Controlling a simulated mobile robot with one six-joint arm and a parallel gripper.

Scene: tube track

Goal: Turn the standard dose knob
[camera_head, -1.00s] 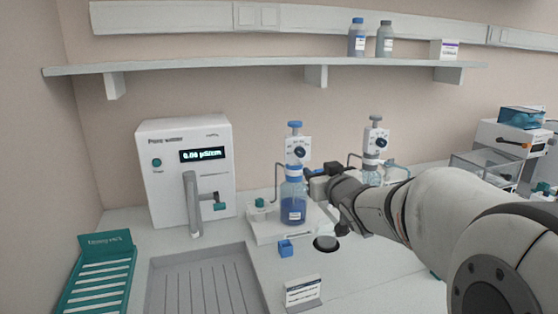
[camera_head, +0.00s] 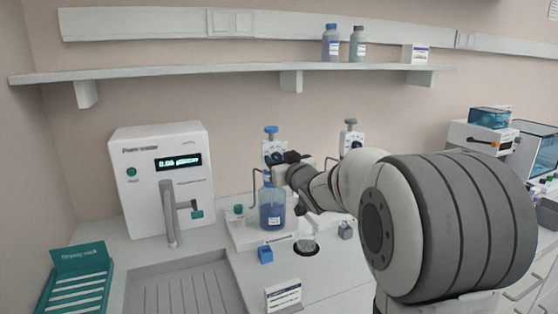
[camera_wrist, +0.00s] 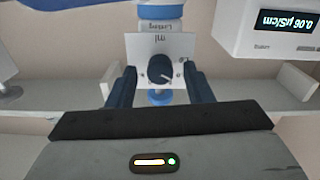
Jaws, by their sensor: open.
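The left bottle-top dispenser has a blue bottle (camera_head: 272,208) and a white dial plate (camera_wrist: 185,48). Its dark round dose knob (camera_wrist: 160,69) has a pale pointer mark and sits centred between my fingers in the wrist view. My gripper (camera_wrist: 159,76) is open, with one blue finger on each side of the knob and a visible gap on both sides. In the head view my gripper (camera_head: 290,159) is in front of this dispenser's plate and hides part of it. A second dispenser (camera_head: 351,138) with a similar knob stands to the right, partly behind my arm.
A white water unit (camera_head: 163,150) with a lit display stands left, near a grey sink tray (camera_head: 190,285) and a teal drying rack (camera_head: 80,265). A blue block (camera_head: 265,254) and a label stand (camera_head: 283,296) are on the bench. A shelf (camera_head: 220,70) runs above.

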